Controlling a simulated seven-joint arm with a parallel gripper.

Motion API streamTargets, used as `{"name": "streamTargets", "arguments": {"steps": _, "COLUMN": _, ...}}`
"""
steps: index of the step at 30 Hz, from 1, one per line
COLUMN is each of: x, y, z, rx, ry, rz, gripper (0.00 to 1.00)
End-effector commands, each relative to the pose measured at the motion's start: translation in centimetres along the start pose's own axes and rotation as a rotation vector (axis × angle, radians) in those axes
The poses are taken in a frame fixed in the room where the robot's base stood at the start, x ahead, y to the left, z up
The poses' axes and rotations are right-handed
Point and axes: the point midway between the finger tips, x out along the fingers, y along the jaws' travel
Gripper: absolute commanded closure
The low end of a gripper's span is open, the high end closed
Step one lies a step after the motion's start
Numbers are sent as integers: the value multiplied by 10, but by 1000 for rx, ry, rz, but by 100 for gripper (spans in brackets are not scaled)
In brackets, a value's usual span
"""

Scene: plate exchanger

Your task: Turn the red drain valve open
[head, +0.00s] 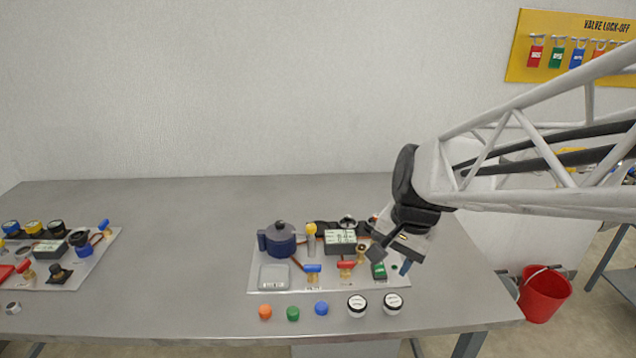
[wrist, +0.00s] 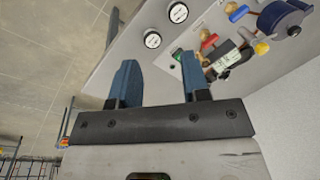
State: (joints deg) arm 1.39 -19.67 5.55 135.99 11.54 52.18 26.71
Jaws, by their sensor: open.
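A valve with a red handle (head: 346,265) on a brass body sits on the middle panel, right of a blue-handled valve (head: 313,268). The red handle lies roughly crosswise in the head view. It also shows in the wrist view (wrist: 209,41), beyond the right finger. My gripper (head: 391,258) is over the right end of that panel, right of the red valve and apart from it. In the wrist view its two blue fingers (wrist: 158,66) are spread, with nothing between them. Another red handle (head: 22,267) is on the left panel; I cannot tell which one is the drain valve.
Coloured caps (head: 293,313) and two round white-faced gauges (head: 357,305) line the front. The table (head: 180,250) between the panels is clear.

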Motion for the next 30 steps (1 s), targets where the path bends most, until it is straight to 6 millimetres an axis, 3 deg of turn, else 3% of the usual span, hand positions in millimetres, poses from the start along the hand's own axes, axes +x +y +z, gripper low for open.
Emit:
{"name": "streamTargets", "arguments": {"steps": 14, "x": 49, "y": -50, "z": -66, "rx": 398, "ry": -116, "rz": -27, "gripper": 57}}
{"name": "streamTargets", "arguments": {"steps": 30, "x": 122, "y": -95, "z": -137, "rx": 848, "ry": -239, "rz": -17, "gripper": 57}}
